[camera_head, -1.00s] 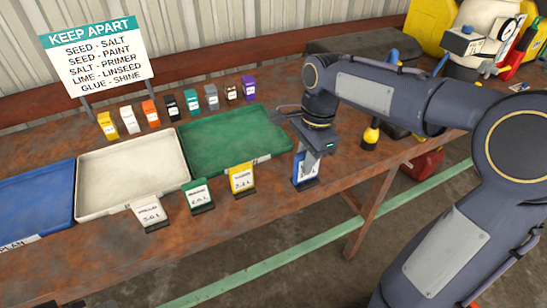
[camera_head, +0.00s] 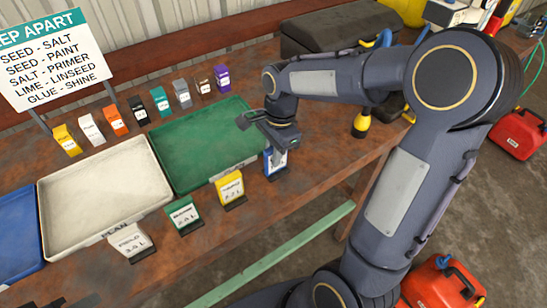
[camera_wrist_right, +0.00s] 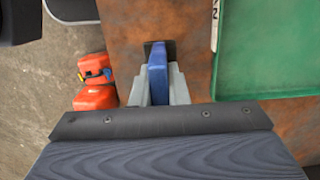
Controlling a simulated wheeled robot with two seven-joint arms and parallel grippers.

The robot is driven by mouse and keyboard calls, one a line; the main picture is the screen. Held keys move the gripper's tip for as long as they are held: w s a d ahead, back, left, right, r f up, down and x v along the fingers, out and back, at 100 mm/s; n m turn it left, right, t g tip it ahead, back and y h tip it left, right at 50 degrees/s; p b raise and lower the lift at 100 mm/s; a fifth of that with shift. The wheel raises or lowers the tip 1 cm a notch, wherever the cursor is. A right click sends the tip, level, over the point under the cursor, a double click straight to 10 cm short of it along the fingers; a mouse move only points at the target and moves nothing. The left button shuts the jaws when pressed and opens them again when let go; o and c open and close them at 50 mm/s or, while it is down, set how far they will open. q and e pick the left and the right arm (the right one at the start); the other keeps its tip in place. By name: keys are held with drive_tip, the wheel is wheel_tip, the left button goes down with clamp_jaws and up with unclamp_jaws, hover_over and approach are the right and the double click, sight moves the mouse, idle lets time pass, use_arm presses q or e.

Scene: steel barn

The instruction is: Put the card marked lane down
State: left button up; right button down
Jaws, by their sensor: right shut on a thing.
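A blue card (camera_head: 276,160) with a white face stands upright in a small dark base near the table's front edge, at the right end of the front row. Its marking is too small and too covered to read. My right gripper (camera_head: 275,148) is over it and shut on it. The right wrist view shows the blue card (camera_wrist_right: 157,76) between the two pale fingers (camera_wrist_right: 157,90), with its dark base beyond.
White, green and yellow (camera_head: 231,187) cards stand to its left. Blue, white (camera_head: 105,190) and green (camera_head: 205,140) trays lie behind, with several coloured cards and a KEEP APART sign (camera_head: 50,60) further back. A yellow-and-black object (camera_head: 361,123) stands to the right.

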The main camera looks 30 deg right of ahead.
drive_tip(key=shift+f, duration=0.95)
drive_tip(key=shift+f, duration=0.15)
drive_tip(key=c, duration=1.4)
unclamp_jaws()
